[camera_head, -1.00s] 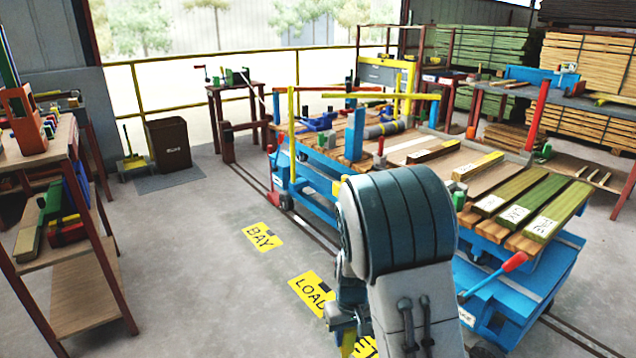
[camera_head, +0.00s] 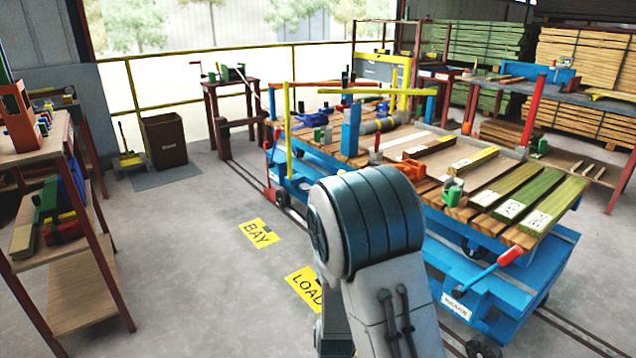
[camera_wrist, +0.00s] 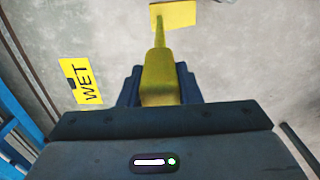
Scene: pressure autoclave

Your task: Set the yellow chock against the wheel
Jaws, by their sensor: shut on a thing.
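My gripper (camera_wrist: 158,88) is shut on a yellow piece, which I take to be the chock (camera_wrist: 159,72). It points away from the wrist, narrowing to a thin stem. A flat yellow patch (camera_wrist: 176,14) shows at its far end; I cannot tell whether it is part of the chock or lies on the floor. In the head view my arm hides the gripper and the chock. The blue cart (camera_head: 520,300) stands on rails at the right, with a dark wheel (camera_head: 484,347) at its near lower corner. No wheel is clear in the wrist view.
Yellow floor signs BAY (camera_head: 259,233) and LOAD (camera_head: 305,287) lie left of the cart, and a WET sign (camera_wrist: 82,80) shows in the wrist view. A wooden shelf (camera_head: 85,290) stands at the left. The floor between shelf and cart is open. A red-tipped lever (camera_head: 508,256) sticks out from the cart.

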